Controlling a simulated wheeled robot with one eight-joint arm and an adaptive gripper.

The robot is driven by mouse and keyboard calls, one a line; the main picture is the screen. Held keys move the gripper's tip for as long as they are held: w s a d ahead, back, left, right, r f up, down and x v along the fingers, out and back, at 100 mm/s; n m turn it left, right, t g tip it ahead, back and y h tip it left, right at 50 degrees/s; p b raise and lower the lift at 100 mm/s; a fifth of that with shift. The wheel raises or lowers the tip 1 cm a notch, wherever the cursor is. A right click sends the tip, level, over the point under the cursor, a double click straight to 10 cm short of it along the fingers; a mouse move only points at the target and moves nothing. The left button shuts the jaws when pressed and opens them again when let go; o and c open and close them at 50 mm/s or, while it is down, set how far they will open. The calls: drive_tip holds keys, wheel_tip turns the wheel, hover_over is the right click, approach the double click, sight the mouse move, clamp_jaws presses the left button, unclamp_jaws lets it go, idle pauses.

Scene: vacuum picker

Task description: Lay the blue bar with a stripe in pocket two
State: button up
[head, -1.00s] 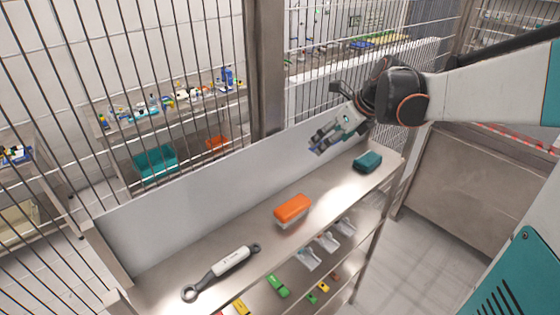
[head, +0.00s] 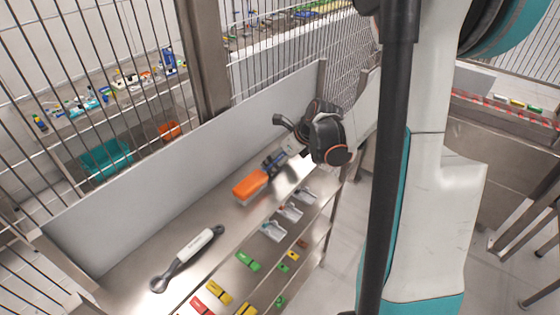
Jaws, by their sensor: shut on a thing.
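My gripper (head: 268,167) reaches down from the upper right over the steel shelf. Its fingers are shut on the right end of an orange block with a pale underside (head: 250,185). I cannot tell whether the block touches the shelf. Three pale, clear-looking pockets stand in a row at the shelf's front: a near one (head: 274,232), a middle one (head: 290,212) and a far one (head: 307,195). Their numbers cannot be read. No blue bar with a stripe can be made out.
A grey-and-white wrench-like tool (head: 188,257) lies on the shelf (head: 140,258) at left. Green (head: 248,260), yellow (head: 219,292) and red (head: 203,305) bars lie on the lower tier. A pale back panel (head: 180,165) and wire fence bound the far side.

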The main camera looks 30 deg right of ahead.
drive_tip(key=shift+f, duration=0.7)
drive_tip(key=shift+f, duration=0.15)
drive_tip(key=o, duration=0.7)
